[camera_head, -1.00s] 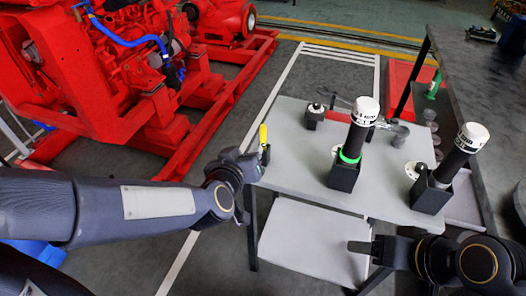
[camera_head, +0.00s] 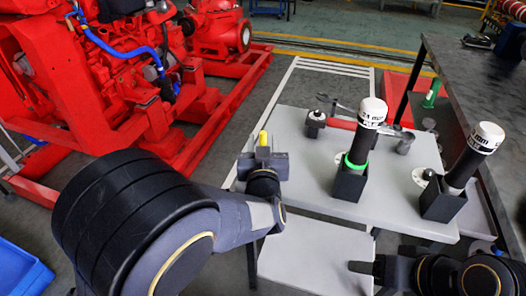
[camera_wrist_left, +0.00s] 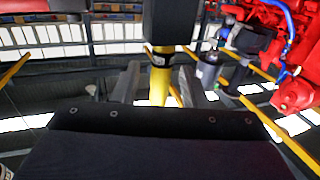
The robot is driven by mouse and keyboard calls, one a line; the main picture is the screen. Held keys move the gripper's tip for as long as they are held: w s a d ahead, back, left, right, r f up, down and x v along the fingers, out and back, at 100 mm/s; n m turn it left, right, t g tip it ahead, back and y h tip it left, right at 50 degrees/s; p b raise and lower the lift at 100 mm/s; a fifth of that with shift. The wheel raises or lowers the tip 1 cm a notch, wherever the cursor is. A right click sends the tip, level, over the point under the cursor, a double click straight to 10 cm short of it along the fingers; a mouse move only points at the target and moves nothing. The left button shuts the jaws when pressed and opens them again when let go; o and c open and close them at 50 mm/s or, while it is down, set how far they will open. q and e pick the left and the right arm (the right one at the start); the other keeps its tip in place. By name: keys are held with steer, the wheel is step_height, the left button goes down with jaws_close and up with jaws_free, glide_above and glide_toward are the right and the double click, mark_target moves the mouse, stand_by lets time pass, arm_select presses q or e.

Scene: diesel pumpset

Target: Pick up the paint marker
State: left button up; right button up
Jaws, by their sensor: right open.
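The paint marker is yellow and stands upright on the table; its yellow end (camera_head: 263,138) shows above my left gripper (camera_head: 263,158) in the head view. The gripper hides its lower part and holder there. In the left wrist view the yellow marker (camera_wrist_left: 159,87) with a dark band shows between the two grey fingers of my left gripper (camera_wrist_left: 158,85), with gaps on both sides. A black block (camera_wrist_left: 173,22), apparently its holder, is at the top. My left gripper is open around the marker. My right gripper (camera_head: 362,267) is open and empty by the table's front right.
A red engine (camera_head: 100,70) stands at left.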

arm_select(q)
steer(key=shift+w, duration=0.25)
jaws_close()
steer(key=shift+r, duration=0.1)
step_height(320, 180, up, 10)
steer(key=p, duration=0.3)
